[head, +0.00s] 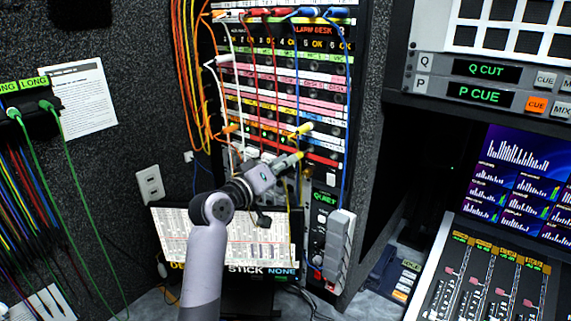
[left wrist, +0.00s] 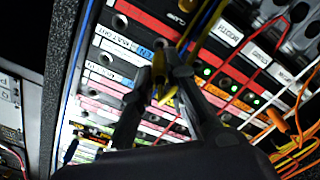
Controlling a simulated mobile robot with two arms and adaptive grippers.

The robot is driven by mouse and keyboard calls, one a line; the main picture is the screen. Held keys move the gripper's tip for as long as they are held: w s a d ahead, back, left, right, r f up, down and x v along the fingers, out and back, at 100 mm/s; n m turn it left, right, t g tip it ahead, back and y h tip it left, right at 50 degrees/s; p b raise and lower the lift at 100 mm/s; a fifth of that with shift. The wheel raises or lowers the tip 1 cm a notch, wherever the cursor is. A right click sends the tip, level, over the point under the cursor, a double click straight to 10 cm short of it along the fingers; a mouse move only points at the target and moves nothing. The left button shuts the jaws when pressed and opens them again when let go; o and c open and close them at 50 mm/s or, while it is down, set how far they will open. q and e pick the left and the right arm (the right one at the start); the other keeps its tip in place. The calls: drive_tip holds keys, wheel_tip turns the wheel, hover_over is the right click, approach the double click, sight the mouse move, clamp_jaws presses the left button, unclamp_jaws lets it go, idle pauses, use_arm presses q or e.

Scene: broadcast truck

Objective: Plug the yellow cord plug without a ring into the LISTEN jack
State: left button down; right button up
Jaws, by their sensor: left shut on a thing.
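My left gripper (head: 292,161) is shut on a yellow plug (head: 299,155) in front of the lower part of the jack rack. In the left wrist view, the fingers of the left gripper (left wrist: 165,75) close around the yellow plug (left wrist: 162,88), close to the panel rows. I cannot tell whether this plug has a ring. Another yellow plug (head: 300,130) sits at the rack just above the gripper in the head view. I cannot read a LISTEN label in either view, so I cannot tell which jack it is. My right gripper is not in view.
The jack rack (head: 357,60) carries red, blue, white and orange cords, several hanging near the gripper. A mixing console (head: 480,275) stands at right.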

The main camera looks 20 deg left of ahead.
sight(302, 154)
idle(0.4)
use_arm(q)
drive_tip(key=shift+x, duration=1.85)
drive_tip(key=shift+w, duration=0.2)
drive_tip(key=c, duration=1.5)
unclamp_jaws()
drive_tip(key=v, duration=1.2)
